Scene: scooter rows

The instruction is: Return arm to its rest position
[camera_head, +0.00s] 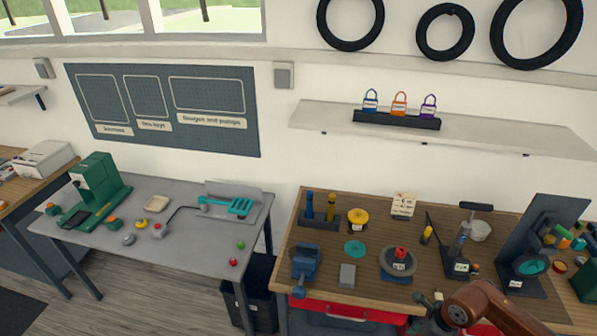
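My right arm comes in at the bottom right, with a reddish-brown link in front of the wooden workbench's near edge. Its dark gripper (428,312) shows small and partly cut off at the bottom of the picture. Its fingers are too small and unclear to tell whether they are open or shut. My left arm and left gripper are not in view.
The wooden bench (293,268) holds a blue vise (304,264), a wheel-like part (398,262), a pump (459,262) and a dark upright stand (543,228). A grey table (185,248) stands left. A black bin (262,290) sits between them.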

